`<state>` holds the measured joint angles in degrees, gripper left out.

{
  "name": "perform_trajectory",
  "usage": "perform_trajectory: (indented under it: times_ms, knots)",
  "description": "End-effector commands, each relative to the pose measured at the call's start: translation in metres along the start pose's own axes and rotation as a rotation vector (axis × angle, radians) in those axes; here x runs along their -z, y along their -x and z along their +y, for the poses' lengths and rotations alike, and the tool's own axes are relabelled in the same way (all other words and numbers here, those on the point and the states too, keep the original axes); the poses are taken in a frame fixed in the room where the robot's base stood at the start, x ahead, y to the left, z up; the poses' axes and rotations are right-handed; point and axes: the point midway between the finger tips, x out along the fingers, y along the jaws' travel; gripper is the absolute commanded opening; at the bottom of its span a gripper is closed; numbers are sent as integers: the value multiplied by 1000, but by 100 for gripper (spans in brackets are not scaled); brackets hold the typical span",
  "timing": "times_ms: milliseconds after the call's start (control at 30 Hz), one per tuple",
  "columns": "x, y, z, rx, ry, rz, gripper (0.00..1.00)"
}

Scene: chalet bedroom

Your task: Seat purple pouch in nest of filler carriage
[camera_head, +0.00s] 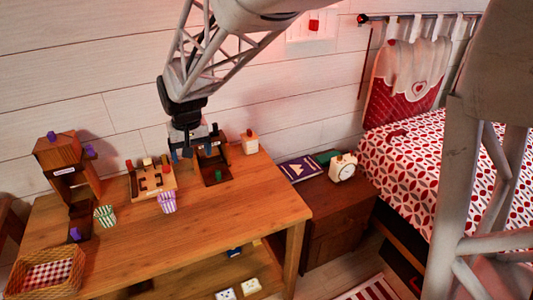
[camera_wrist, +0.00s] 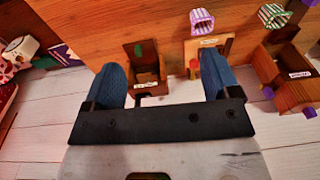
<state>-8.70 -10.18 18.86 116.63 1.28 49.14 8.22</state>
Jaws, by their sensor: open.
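The purple-striped pouch (camera_head: 167,202) stands on the wooden table in front of a low wooden stand with pegs (camera_head: 150,178). It also shows at the top of the wrist view (camera_wrist: 202,21). Other wooden stands are a dark one with a green piece (camera_head: 213,165) and a tall one with purple knobs (camera_head: 62,160). Their small labels are too blurred to read, so I cannot tell which is the filler carriage; no nest is clearly visible. My gripper (camera_head: 187,150) is open, its blue fingers apart (camera_wrist: 160,75), above the table's back edge, away from the pouch.
A green-striped pouch (camera_head: 105,215) stands left of the purple one. A basket with checked cloth (camera_head: 48,272) is at the front left. A white object with a red top (camera_head: 250,143) sits at the back right. The table's (camera_head: 220,220) front right is clear.

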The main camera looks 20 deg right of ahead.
Motion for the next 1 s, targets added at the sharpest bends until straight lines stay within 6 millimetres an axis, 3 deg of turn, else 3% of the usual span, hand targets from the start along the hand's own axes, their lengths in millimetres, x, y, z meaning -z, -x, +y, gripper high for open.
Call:
perform_trajectory:
  times_ms: [200,500,800,1000]
  knots:
    - [-58,38,28,-4,-4,34,82]
    - [-141,71,60,-15,-5,74,82]
    - [-225,85,84,-28,-10,113,82]
    - [-266,85,93,-36,-10,132,82]
